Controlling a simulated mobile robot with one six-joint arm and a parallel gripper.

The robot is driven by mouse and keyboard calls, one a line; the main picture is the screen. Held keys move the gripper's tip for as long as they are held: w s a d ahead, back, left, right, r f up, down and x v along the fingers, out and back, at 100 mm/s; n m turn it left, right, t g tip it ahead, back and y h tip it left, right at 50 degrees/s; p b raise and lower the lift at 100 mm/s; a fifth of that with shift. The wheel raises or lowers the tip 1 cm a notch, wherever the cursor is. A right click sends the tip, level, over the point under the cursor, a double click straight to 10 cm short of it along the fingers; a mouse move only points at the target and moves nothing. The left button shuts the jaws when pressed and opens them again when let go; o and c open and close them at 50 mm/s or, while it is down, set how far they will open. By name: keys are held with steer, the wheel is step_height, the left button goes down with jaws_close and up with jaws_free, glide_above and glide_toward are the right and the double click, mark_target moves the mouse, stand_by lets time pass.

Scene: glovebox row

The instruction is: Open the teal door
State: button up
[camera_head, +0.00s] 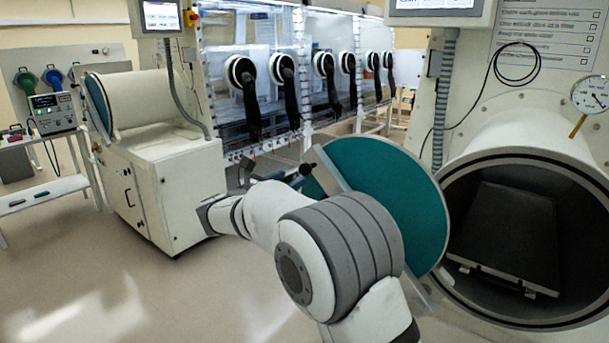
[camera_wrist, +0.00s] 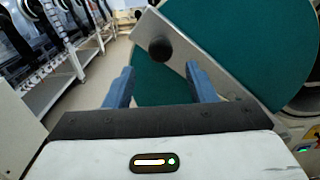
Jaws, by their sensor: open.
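The teal door (camera_head: 388,195) is a round disc with a pale metal bar (camera_head: 333,170) across it. It stands swung out from the round chamber opening (camera_head: 475,190), whose inside is exposed. A black knob (camera_head: 309,169) sits at the bar's end, and it also shows in the wrist view (camera_wrist: 160,48). My gripper (camera_wrist: 160,70) is open with two blue fingers apart. The knob appears just beyond the fingertips, between them in the picture; I see no clear contact. The wrist view also shows the teal door (camera_wrist: 250,45). My arm hides part of the door in the head view.
A dark tray (camera_head: 507,235) lies inside the chamber. A glovebox row (camera_head: 300,85) with black gloves runs along the back. A white cabinet (camera_head: 160,180) with a smaller cylinder stands left, beside a cart (camera_head: 50,190). The floor (camera_head: 130,290) at front left is clear.

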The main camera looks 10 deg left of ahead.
mark_target(302, 172)
steer(key=shift+w+d+r, duration=0.15)
steer(key=shift+w, duration=0.15)
steer(key=shift+p+x, duration=0.9)
steer(key=shift+x, duration=2.65)
steer(key=shift+d, duration=0.1)
jaws_close()
